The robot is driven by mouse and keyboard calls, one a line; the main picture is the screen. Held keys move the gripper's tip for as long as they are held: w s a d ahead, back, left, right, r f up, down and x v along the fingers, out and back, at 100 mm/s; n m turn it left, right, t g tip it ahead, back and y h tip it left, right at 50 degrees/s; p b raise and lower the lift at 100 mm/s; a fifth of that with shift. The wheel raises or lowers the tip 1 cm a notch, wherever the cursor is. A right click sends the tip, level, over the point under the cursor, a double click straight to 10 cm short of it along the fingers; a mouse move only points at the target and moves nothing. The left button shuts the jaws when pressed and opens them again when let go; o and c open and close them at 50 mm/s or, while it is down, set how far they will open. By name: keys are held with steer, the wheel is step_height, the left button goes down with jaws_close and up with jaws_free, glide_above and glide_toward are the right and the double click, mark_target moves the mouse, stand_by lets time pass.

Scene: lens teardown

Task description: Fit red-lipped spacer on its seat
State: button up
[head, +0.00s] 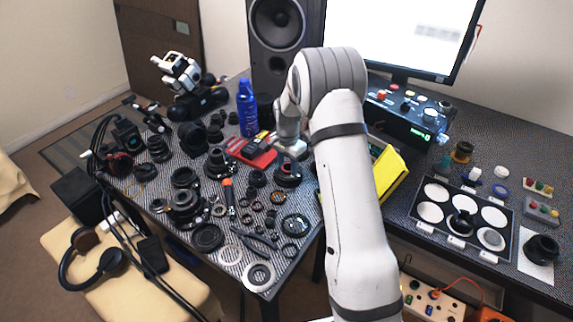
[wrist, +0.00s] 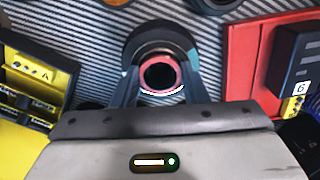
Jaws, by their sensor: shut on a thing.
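The red-lipped spacer (wrist: 160,58) is a small ring with a pinkish-red rim and a dark opening, in the middle of the wrist view. My gripper (wrist: 160,76) is shut on it, with one grey finger on each side. Behind the spacer is a round black lens part (wrist: 158,33) on the striped mat, its lower part hidden by my fingers. I cannot tell whether the spacer touches it. In the head view my gripper (head: 291,150) is low over the right side of the lens bench, above a dark round part (head: 288,174); the spacer cannot be made out there.
A red tray with a black device (head: 258,147) lies left of my gripper in the head view. A yellow bin (head: 393,172) stands to the right, behind my arm. Several lens rings and tools crowd the mat. A blue bottle (head: 246,108) stands behind.

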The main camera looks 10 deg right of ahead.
steer(key=o, duration=1)
steer(key=shift+o, duration=0.5)
steer(key=shift+o, duration=1.2)
steer(key=shift+r+p, duration=1.9)
steer(key=shift+r, duration=1.6)
